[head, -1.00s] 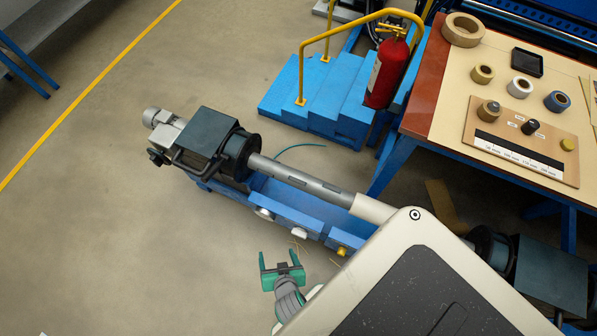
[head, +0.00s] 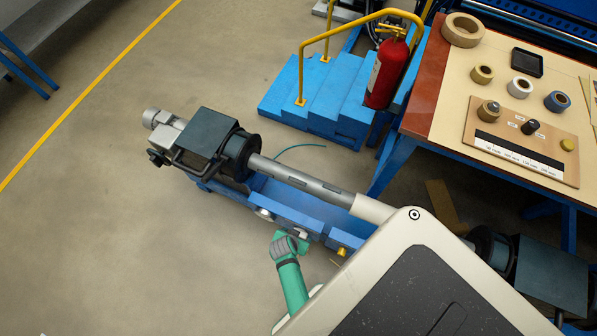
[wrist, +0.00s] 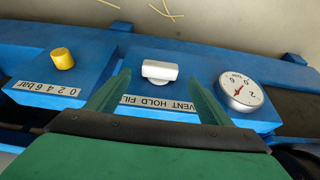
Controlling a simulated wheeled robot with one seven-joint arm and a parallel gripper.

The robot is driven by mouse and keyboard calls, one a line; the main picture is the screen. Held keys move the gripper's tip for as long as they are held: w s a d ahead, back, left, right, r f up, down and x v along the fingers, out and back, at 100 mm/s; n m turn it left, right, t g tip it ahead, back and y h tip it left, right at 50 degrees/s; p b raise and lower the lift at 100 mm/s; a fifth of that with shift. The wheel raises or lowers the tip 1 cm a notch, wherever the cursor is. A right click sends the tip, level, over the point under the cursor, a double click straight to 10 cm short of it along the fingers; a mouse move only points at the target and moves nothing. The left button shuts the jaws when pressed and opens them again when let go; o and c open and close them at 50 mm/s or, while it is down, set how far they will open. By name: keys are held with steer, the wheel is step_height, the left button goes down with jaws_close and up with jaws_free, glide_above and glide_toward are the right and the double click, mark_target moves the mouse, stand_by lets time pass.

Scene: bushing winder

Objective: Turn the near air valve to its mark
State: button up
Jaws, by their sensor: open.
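The near air valve has a white bar handle (wrist: 159,70) on the blue machine base, lying roughly along its VENT HOLD FILL label (wrist: 160,103), which reads upside down in the wrist view. In the head view the white handle (head: 301,234) shows just right of my gripper. My gripper (wrist: 158,79) is open. Its two green fingers stand one on each side of the handle in the wrist view, with a gap on both sides. Contact is not visible. In the head view my gripper (head: 287,243) is at the base's near side, its fingers mostly hidden.
A yellow knob (wrist: 62,58) with a 0 2 4 6 bar scale sits left of the valve in the wrist view, and a round gauge (wrist: 241,92) sits right. A grey shaft (head: 300,180) runs above the base. The floor left of my arm is clear.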

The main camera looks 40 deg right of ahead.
steer(key=shift+x, duration=2.55)
steer(key=c, duration=1)
steer(key=shift+c, duration=0.2)
steer(key=shift+w, duration=0.2)
steer(key=g+h, duration=0.1)
steer(key=w+n+g, duration=0.1)
steer(key=g, duration=0.1)
steer(key=shift+a+g+h, duration=0.15)
steer(key=shift+g+h, duration=0.15)
steer(key=shift+h, duration=0.1)
steer(key=shift+w+a+f+n+g+h, duration=0.15)
steer(key=shift+g+h, duration=0.2)
steer(key=shift+g, duration=0.25)
steer(key=shift+s+n+g+h, duration=0.15)
steer(key=shift+g+h, duration=0.2)
steer(key=shift+g, duration=0.25)
steer(key=shift+w+g, duration=0.2)
steer(key=shift+g, duration=0.2)
steer(key=shift+s+f+g+h, duration=0.1)
steer(key=shift+f+g+h, duration=0.1)
steer(key=shift+g+h, duration=0.1)
